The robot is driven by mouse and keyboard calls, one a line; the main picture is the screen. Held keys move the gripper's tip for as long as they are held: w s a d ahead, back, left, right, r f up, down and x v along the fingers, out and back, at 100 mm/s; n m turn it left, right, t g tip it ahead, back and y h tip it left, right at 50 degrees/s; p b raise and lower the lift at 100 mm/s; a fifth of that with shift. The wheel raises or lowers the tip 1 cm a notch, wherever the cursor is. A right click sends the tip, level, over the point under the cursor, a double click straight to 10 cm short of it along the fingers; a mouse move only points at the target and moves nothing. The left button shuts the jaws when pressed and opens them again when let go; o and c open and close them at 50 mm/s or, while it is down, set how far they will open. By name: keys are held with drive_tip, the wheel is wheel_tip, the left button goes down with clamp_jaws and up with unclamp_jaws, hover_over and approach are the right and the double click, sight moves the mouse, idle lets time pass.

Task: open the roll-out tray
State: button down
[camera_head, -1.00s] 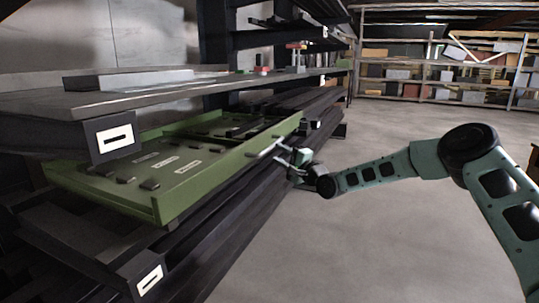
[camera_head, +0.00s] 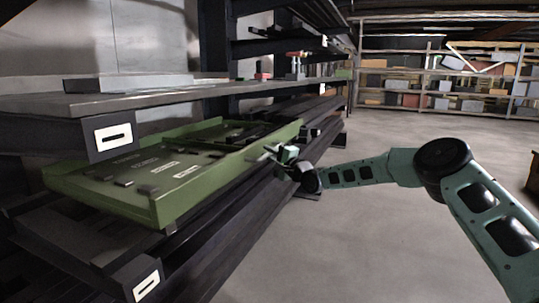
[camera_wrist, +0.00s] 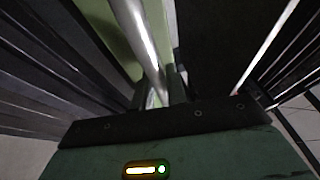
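The roll-out tray (camera_head: 180,202) is a green, shallow, open tray on the rack at the left in the head view. Several dark blocks and pale labels lie in it. Its handle is a pale metal bar (camera_head: 268,151) along the right-hand side wall. My gripper (camera_head: 281,153) is at this bar. In the wrist view the bar (camera_wrist: 138,35) runs down between the two close-set fingers (camera_wrist: 160,96), which appear shut on it. The exact contact is small and partly hidden.
A grey shelf (camera_head: 60,103) with a labelled dark end lies just above the tray. Dark rack beams (camera_head: 215,225) run below it. Open concrete floor (camera_head: 400,230) lies to the right. A loaded storage rack (camera_head: 440,75) stands at the back.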

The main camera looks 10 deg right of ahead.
drive_tip(key=s+d+p, duration=0.7)
drive_tip(key=s+d, duration=0.5)
drive_tip(key=d, duration=0.5)
drive_tip(key=s+d+p, duration=0.8)
drive_tip(key=s+d, duration=0.4)
drive_tip(key=d, duration=0.4)
drive_tip(key=shift+s+d, duration=0.35)
drive_tip(key=c, duration=1.4)
unclamp_jaws()
drive_tip(key=p+v, duration=0.3)
drive_tip(key=v, duration=1.4)
drive_tip(key=shift+s+d, duration=0.2)
